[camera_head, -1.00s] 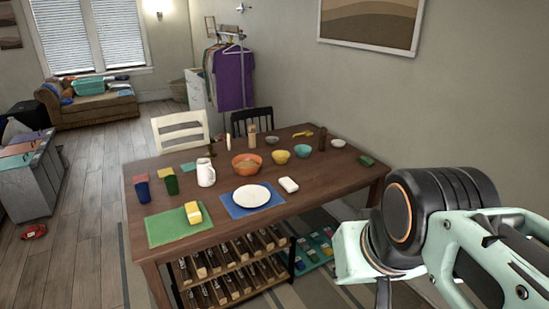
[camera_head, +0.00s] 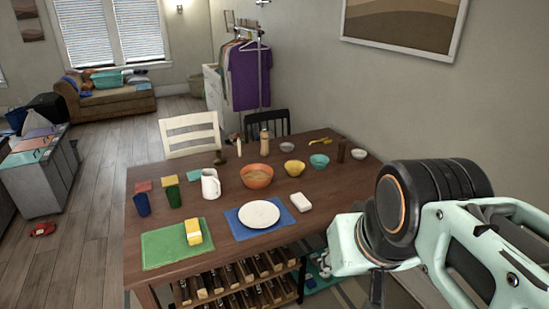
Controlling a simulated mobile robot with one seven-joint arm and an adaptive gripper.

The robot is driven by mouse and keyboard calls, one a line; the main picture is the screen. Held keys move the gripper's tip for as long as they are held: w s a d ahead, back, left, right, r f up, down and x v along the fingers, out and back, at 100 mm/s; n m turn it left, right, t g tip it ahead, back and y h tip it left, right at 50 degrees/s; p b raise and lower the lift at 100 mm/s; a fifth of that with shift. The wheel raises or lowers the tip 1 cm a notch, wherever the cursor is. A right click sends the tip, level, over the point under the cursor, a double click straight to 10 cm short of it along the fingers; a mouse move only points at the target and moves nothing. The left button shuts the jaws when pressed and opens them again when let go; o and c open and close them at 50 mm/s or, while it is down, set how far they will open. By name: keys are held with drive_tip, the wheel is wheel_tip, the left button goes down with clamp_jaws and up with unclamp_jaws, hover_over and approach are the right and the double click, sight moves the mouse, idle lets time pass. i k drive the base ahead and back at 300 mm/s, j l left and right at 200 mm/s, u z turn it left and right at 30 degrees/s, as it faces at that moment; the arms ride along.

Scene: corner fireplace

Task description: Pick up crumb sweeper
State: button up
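I cannot tell for sure which thing is the crumb sweeper. A small white rounded block (camera_head: 300,203) lies on the wooden table (camera_head: 225,260), right of a white plate (camera_head: 259,214) on a blue mat. A yellow block with a pale side (camera_head: 193,232) stands on a green mat (camera_head: 160,246) at the front left. Both are uncovered. My arm's mint and black links fill the right side and hide the table's right end. The fingers of my gripper are not in view.
A white pitcher (camera_head: 210,185), dark blue cup (camera_head: 142,204), green cup (camera_head: 173,196), orange bowl (camera_head: 257,176), yellow bowl (camera_head: 294,168) and teal bowl (camera_head: 319,161) stand on the table. A bottle rack (camera_head: 240,287) is beneath. A white chair (camera_head: 190,135) stands behind.

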sight(300, 200)
drive_tip(key=i+l+u, duration=0.25)
drive_tip(key=i+l, duration=0.3)
drive_tip(key=i, duration=0.25)
drive_tip(key=i+l+u, duration=0.3)
drive_tip(key=i+l, duration=0.4)
drive_tip(key=i, duration=0.1)
